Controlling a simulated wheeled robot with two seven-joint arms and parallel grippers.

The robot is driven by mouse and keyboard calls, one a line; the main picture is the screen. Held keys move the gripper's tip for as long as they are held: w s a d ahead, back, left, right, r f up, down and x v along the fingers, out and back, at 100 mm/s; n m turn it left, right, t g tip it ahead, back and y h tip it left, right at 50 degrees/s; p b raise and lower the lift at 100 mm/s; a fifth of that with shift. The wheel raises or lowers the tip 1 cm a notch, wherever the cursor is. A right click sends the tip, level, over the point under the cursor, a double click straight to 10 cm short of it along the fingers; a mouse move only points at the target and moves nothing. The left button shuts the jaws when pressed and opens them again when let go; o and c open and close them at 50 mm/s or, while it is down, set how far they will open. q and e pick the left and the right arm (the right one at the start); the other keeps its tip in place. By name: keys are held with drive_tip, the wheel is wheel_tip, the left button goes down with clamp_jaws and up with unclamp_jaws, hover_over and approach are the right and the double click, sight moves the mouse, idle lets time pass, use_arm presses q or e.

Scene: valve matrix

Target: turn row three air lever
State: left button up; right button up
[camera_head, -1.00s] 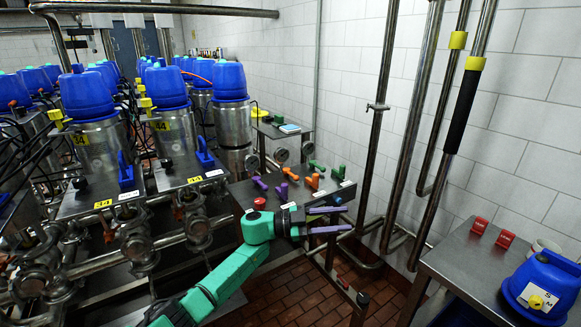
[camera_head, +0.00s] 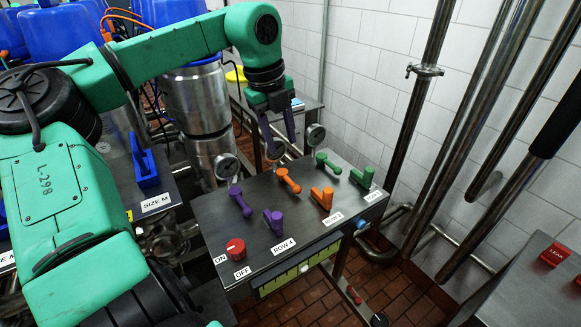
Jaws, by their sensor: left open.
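A grey control panel (camera_head: 255,235) carries pairs of purple, orange and green levers. The orange pair, by a label that seems to read ROW 3, is a far orange lever (camera_head: 289,181) and a near orange lever (camera_head: 322,197). The far one lies slanted; the near one points differently. I cannot tell which is the air lever. My left gripper (camera_head: 281,147) points down, open and empty, above the panel's far edge, just beyond the far orange lever and apart from it. My right gripper is not in view.
Purple levers (camera_head: 240,202) are to the left, green levers (camera_head: 328,162) to the right. A red knob (camera_head: 235,247) sits at the panel's near left. Round gauges (camera_head: 226,166) stand behind. Steel pipes (camera_head: 480,140) run along the tiled wall at right.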

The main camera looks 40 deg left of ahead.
sight(291, 181)
use_arm(q)
drive_tip(key=f, duration=0.3)
drive_tip(key=w+f+p, duration=0.1)
drive_tip(key=f, duration=0.2)
drive_tip(key=f+p, duration=0.1)
drive_tip(key=f, duration=0.2)
drive_tip(key=shift+w, duration=0.35)
drive_tip(key=f, duration=0.2)
drive_tip(key=shift+w+d+f, duration=0.1)
drive_tip(key=shift+w+f, duration=0.25)
drive_tip(key=shift+d+f, duration=0.1)
drive_tip(key=shift+d, duration=0.05)
drive_tip(key=shift+s, duration=0.2)
drive_tip(key=shift+w, duration=0.1)
drive_tip(key=c, duration=0.7)
clamp_jaws()
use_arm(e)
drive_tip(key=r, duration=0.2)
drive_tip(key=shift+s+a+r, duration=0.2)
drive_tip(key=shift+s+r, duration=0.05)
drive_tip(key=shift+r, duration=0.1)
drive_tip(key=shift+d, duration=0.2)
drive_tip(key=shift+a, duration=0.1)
